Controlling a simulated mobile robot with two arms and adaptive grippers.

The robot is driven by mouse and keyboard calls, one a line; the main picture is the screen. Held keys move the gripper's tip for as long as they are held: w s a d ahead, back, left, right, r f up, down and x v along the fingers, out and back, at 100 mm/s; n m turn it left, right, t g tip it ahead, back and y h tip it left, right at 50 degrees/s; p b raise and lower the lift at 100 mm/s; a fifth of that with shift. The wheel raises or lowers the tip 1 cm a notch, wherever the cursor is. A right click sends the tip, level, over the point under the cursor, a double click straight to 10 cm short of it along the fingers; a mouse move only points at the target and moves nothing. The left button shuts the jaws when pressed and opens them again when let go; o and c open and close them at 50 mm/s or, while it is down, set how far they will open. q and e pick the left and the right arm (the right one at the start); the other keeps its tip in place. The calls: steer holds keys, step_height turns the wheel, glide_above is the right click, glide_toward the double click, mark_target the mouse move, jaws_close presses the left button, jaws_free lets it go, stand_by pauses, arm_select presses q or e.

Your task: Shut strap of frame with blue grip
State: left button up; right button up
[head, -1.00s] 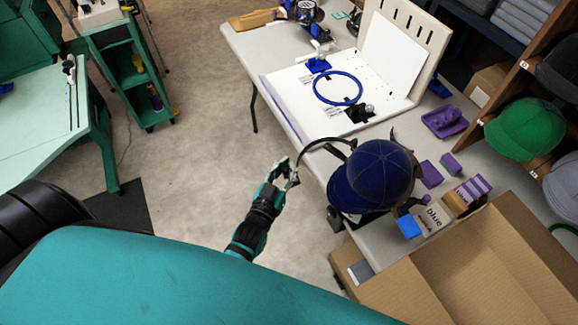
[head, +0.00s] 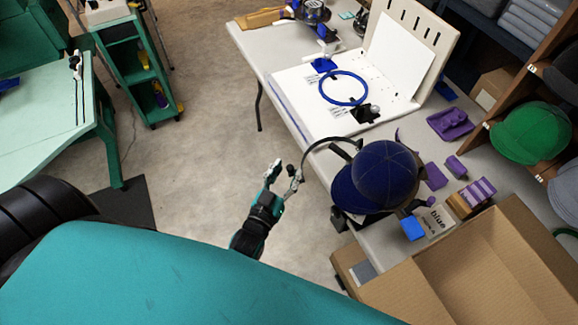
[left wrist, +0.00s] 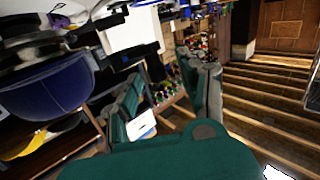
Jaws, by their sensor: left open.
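A dark blue cap (head: 386,172) sits at the table's near edge, covering most of the frame under it. The frame's dark curved strap (head: 319,143) sticks out left from the cap in an open arc past the table edge. My left gripper (head: 281,172) is open, with its fingers at the strap's free end; whether they touch it I cannot tell. A blue block (head: 413,228), perhaps the grip, shows right of the cap beside a "blue" label (head: 437,219). In the left wrist view the cap (left wrist: 50,88) is at the left. My right gripper is out of view.
A white board with a blue hoop (head: 343,88) lies farther back on the table (head: 262,50). Purple pieces (head: 450,124) lie right of it. An open cardboard box (head: 470,265) stands at the near right. Shelved caps, one green (head: 530,132), are at the right.

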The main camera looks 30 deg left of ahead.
arm_select(q)
steer(key=s, duration=0.9)
steer(key=shift+s+r, duration=0.25)
steer(key=shift+s, duration=0.1)
steer(key=shift+d, duration=0.1)
